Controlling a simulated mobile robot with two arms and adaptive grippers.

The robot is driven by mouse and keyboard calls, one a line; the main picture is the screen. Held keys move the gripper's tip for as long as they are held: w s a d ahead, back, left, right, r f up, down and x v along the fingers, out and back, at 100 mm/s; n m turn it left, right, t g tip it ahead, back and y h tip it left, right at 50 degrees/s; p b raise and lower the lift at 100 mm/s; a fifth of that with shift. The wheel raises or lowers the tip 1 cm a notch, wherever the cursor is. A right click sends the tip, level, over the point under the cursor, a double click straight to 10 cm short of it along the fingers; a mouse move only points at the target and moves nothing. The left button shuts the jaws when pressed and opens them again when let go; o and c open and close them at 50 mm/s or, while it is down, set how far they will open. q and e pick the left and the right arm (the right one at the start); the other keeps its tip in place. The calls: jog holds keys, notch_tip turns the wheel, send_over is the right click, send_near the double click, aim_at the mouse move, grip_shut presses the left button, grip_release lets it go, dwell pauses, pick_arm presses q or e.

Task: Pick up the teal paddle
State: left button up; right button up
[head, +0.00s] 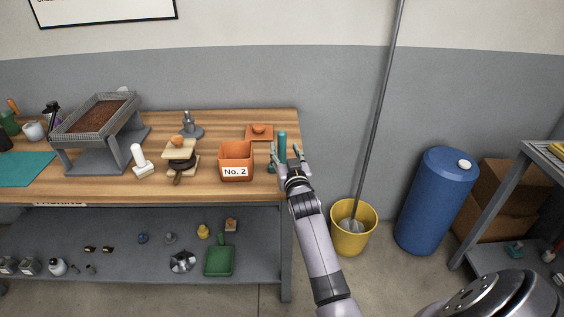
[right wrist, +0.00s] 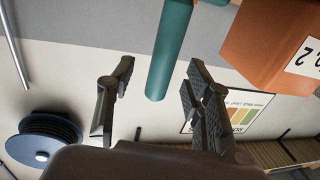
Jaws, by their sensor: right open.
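The teal paddle (head: 282,146) shows as an upright teal cylinder at the right end of the wooden workbench, just right of the orange bin. In the right wrist view its teal shaft (right wrist: 168,45) comes down from the top, and its rounded end shows in the gap between the fingers. My right gripper (head: 285,157) is open, with one finger to each side of the paddle in the head view. In the right wrist view the open right gripper (right wrist: 160,72) shows a gap on both sides of the shaft. The paddle's lower part is partly hidden by the gripper. My left gripper is not in view.
The orange bin marked "No. 2" (head: 236,161) stands close left of the paddle; it also fills the upper right of the wrist view (right wrist: 265,45). An orange tray (head: 259,138) lies behind. A yellow bucket (head: 352,236) and a blue barrel (head: 436,205) stand right of the bench.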

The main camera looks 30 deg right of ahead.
aim_at(283, 146)
jog(key=shift+r+x, duration=0.2)
jog(key=shift+x, duration=1.75)
jog(key=shift+a, duration=0.1)
jog(key=shift+c, duration=0.2)
grip_shut()
jog(key=shift+r, duration=0.1)
